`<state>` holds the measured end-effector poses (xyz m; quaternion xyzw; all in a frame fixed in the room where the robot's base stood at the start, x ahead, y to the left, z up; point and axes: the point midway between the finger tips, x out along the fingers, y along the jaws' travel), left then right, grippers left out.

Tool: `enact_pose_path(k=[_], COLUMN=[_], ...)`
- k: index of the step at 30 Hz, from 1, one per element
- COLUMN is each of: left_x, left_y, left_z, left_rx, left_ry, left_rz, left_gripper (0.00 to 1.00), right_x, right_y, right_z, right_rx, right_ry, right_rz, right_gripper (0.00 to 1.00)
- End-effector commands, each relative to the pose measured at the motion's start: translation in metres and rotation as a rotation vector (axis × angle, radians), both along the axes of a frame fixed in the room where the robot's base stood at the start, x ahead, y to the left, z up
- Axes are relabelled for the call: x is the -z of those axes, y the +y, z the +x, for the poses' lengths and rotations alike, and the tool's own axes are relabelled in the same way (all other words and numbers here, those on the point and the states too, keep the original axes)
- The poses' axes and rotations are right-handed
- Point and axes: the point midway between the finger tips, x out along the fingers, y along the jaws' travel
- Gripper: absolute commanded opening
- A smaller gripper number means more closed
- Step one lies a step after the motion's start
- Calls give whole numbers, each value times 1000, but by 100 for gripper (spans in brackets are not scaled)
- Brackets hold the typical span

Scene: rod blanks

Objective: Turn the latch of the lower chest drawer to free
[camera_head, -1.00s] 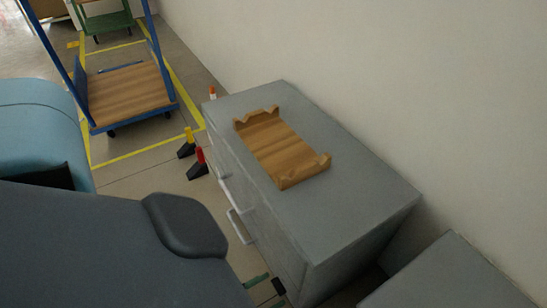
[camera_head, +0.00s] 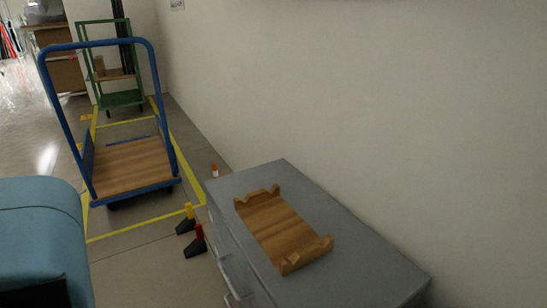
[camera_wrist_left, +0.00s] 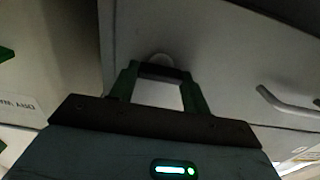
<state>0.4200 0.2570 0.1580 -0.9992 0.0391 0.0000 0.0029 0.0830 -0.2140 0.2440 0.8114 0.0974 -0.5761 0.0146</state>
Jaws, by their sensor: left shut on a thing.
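The grey chest (camera_head: 355,268) stands against the wall in the head view, its drawer fronts seen steeply from above at its left side. In the left wrist view a drawer front (camera_wrist_left: 225,45) fills the upper part, with a pale bar handle (camera_wrist_left: 285,104) at the right. My left gripper (camera_wrist_left: 161,72) is close against this front and shut on a small part, which I take to be the latch. My right gripper is in neither view.
A wooden cradle (camera_head: 278,228) lies on the chest top. Red and yellow pieces in dark stands (camera_head: 190,220) are on the floor left of the chest. A blue trolley (camera_head: 130,168) and a green rack (camera_head: 110,98) stand behind. A light blue body (camera_head: 40,235) is at the left edge.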

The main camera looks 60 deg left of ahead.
Motion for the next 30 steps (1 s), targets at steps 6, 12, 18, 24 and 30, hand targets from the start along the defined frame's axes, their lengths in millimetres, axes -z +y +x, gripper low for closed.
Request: enact_pose_path(k=[6, 12, 18, 24, 30], left_x=[0, 1, 1, 1, 1], left_y=[0, 0, -1, -1, -2], left_z=[0, -1, 0, 0, 0], left_rx=[-1, 0, 0, -1, -2], left_ry=[-6, -15, -30, -44, -59], left_rz=[59, 186, 368, 558, 747], left_gripper=[24, 24, 24, 24, 24], right_x=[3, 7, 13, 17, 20], right_y=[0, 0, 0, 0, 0], right_z=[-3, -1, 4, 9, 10], right_rx=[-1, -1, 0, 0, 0], right_ry=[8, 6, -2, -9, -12], right_rz=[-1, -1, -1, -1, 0], right_gripper=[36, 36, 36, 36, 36])
